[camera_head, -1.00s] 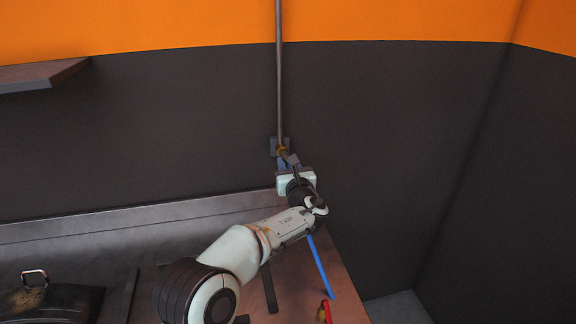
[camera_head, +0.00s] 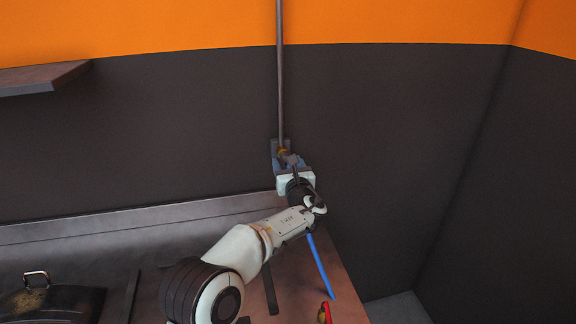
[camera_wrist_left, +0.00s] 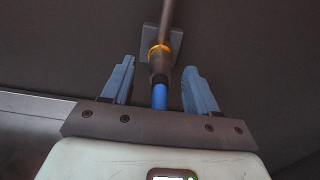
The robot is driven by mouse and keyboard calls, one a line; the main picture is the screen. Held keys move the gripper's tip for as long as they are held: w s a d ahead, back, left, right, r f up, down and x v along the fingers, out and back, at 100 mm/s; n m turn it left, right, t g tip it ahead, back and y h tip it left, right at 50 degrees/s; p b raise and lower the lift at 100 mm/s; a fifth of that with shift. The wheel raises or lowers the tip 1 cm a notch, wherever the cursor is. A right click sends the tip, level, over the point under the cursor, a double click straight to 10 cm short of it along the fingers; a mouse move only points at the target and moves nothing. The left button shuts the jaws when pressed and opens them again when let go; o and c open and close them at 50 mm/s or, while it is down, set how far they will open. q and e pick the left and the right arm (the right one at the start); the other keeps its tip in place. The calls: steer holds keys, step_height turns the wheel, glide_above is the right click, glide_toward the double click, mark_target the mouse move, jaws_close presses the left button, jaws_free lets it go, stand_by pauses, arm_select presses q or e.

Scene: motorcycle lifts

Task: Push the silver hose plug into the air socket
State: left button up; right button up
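The air socket (camera_wrist_left: 160,52), with a brass-orange ring, sits at the lower end of a wall pipe; it also shows small in the head view (camera_head: 283,152). In the left wrist view, the blue hose (camera_wrist_left: 159,97) runs up to a dark collar directly below the socket, in line with it. No separate silver plug can be made out, and no gap shows at the joint. My left gripper (camera_wrist_left: 159,84) is open, its blue-grey fingers on either side of the hose end and apart from it. In the head view it is just below the socket (camera_head: 287,160). My right gripper is out of view.
The blue hose (camera_head: 320,266) hangs down past my left wrist over the workbench (camera_head: 150,221). A red-handled item (camera_head: 327,312) and a dark bag-like object (camera_head: 45,301) are on the bench. A shelf (camera_head: 40,78) is at upper left. The wall right of the pipe is clear.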

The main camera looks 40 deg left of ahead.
arm_select(q)
steer(key=b+v, duration=0.2)
steer(key=v, duration=1.1)
steer(key=shift+d, duration=0.2)
